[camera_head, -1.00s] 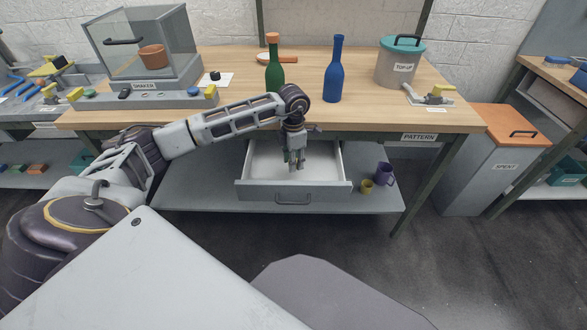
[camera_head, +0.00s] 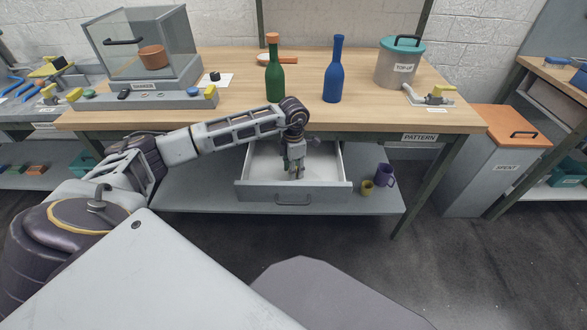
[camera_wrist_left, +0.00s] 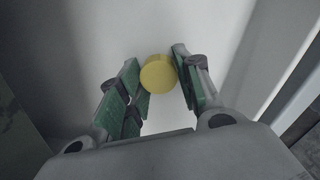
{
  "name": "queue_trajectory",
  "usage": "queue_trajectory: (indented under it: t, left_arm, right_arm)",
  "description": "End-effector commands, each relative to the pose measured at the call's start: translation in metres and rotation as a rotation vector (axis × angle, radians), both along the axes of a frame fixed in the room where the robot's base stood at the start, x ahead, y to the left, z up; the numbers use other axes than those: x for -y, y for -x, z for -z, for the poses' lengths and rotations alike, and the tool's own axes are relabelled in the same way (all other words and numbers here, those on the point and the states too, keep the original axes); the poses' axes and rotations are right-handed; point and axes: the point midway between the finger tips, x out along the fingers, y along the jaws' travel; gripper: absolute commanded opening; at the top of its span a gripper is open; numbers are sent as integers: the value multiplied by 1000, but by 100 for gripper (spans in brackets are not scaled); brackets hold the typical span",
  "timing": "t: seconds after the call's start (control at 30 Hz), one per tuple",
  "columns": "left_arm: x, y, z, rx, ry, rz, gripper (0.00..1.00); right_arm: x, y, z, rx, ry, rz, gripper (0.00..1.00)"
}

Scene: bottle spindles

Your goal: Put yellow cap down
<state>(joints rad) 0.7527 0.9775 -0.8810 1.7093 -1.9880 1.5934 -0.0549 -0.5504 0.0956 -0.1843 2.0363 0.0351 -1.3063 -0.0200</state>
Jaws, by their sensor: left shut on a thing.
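The yellow cap (camera_wrist_left: 158,73) is a small round disc between the green-padded fingers of my left gripper (camera_wrist_left: 160,80) in the left wrist view. My left gripper is shut on it. In the head view the gripper (camera_head: 296,172) points down inside the open drawer (camera_head: 265,162) under the table. The cap is too small or hidden to make out there. The pale drawer floor (camera_wrist_left: 185,25) lies beyond the cap in the wrist view. I cannot tell whether the cap touches it. My right gripper is not in view.
The drawer's front panel (camera_head: 293,196) and side walls surround the gripper closely. The wooden tabletop (camera_head: 230,115) is just above. A green bottle (camera_head: 275,78) and a blue bottle (camera_head: 334,72) stand on it.

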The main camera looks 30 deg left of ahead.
Motion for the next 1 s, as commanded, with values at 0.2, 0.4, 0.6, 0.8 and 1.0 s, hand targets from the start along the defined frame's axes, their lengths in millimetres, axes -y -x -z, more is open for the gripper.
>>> queue_trajectory:
  t: [0.2,0.4,0.6,0.8,1.0]
  left_arm:
    - [0,0,2,0,0,0,24]
    - [0,0,2,0,0,0,55]
    - [0,0,2,0,0,1,57]
    - [0,0,1,0,0,1,57]
    - [0,-1,-8,2,0,1,57]
  right_arm:
    - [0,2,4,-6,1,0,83]
    - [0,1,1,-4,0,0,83]
    - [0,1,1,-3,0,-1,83]
    - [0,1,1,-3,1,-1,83]
    - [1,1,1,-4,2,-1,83]
